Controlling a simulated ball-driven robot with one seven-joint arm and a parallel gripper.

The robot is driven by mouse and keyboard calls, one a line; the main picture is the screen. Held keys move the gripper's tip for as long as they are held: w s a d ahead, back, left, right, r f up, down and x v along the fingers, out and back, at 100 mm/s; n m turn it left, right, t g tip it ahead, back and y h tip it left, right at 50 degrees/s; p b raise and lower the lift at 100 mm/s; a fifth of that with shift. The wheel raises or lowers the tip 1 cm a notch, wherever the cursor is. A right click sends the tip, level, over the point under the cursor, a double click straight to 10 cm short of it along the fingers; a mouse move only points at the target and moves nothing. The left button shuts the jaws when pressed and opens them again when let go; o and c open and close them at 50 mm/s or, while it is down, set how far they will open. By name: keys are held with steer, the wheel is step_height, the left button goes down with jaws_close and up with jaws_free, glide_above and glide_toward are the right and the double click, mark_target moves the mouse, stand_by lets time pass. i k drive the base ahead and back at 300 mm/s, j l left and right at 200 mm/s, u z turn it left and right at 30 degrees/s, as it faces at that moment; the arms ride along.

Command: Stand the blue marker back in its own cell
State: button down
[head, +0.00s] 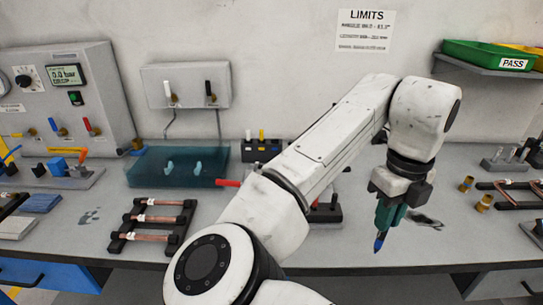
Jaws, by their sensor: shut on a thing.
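My gripper (389,216) is at the right of the head view, pointing down, with its teal fingers shut on the blue marker (379,243). The marker's blue lower end sticks out below the fingers, slightly tilted, over the front part of the bench. The fingers hide the rest of it. A small black block (262,155) stands at the back of the bench, left of my arm. A white and a yellow piece stand up from it. Its individual cells are too small to make out.
A grey bench (100,215) runs across the view. A black rack with copper tubes (150,220) lies at left front, beside a teal tray (180,165). A red-handled tool (228,183) lies near my arm. Brass fittings (484,203) and another tube rack (512,188) are at right.

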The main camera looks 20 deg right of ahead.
mark_target(262, 151)
steer(key=i, duration=1.8)
